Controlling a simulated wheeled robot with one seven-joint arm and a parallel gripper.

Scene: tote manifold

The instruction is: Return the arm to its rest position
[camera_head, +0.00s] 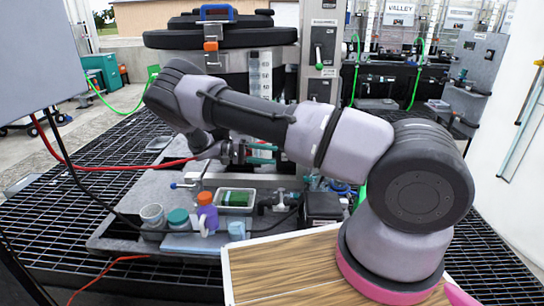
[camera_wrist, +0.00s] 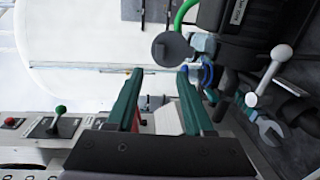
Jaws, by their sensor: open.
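My arm reaches from its pink-ringed base at the lower right of the head view, across to the left, then bends down. My gripper (camera_head: 268,154) is low in front of the grey manifold column, its green fingers pointing right. In the wrist view my gripper (camera_wrist: 159,76) shows two green fingers spread apart with a gap between them. Nothing is held between them. A valve with a blue collar (camera_wrist: 206,72) and a round grey disc (camera_wrist: 172,49) appear just beyond the right fingertip; whether they touch it I cannot tell.
Below the gripper, a grey tray (camera_head: 120,232) holds cups, a purple bottle (camera_head: 207,212) and a green-filled dish (camera_head: 236,199). A red cable (camera_head: 120,168) runs beside the gripper. A black-lidded tank (camera_head: 220,38) stands behind the arm. A wooden board (camera_head: 290,272) lies in front.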

